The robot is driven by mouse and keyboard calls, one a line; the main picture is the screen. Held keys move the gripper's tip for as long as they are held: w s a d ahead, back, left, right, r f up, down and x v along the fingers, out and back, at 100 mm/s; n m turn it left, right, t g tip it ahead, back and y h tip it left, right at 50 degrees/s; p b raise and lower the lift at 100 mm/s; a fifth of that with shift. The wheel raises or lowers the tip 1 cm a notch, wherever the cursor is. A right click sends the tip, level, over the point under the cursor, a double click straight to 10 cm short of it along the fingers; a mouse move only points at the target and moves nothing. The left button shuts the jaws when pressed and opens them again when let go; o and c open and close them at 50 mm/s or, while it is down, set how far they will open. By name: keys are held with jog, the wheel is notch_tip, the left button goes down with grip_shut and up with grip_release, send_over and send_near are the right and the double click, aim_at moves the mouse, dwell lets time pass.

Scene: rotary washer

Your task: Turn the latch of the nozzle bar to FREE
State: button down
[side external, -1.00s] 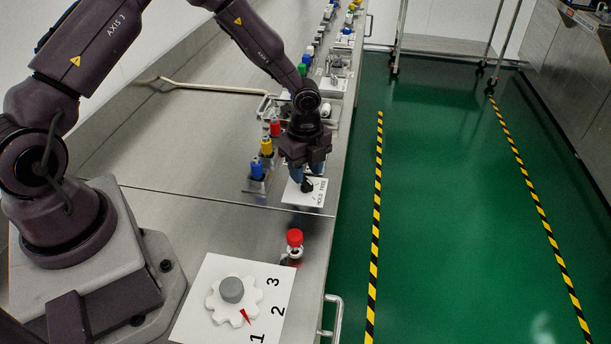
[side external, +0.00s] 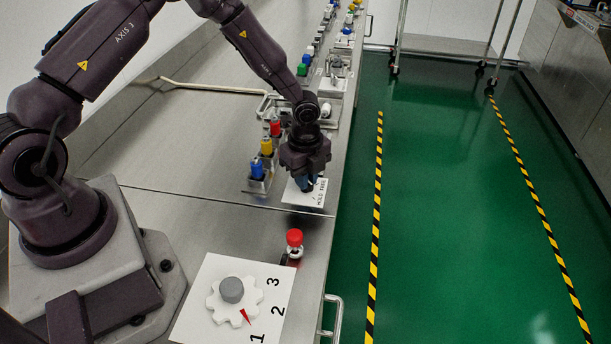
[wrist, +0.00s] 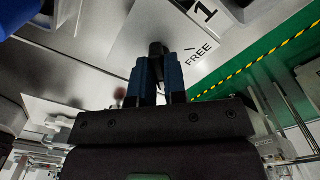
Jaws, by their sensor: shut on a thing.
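The latch is a small black knob (wrist: 157,50) on a white plate marked HOLD and FREE (side external: 318,196). My gripper (side external: 306,184) points down over this plate on the bench, with its blue fingers low against it. In the wrist view my gripper (wrist: 158,80) is shut on the black knob, one blue finger on each side. The word FREE (wrist: 199,56) and a tick mark show to the right of the knob there. The fingers hide most of the knob, so I cannot tell which mark it points at.
A blue (side external: 257,169), a yellow (side external: 267,147) and a red part (side external: 275,127) stand left of my gripper. A red button (side external: 294,238) stands nearer the camera. A white dial plate (side external: 275,266) with a gear knob lies in front. The bench to the left is mostly clear.

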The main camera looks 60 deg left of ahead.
jog(key=shift+n, duration=0.3)
jog(key=n, duration=0.7)
jog(key=shift+d, duration=0.1)
jog(key=n, duration=0.5)
jog(key=shift+n, duration=2.2)
jog(key=c, duration=1.2)
grip_release()
jog(key=shift+o, duration=0.2)
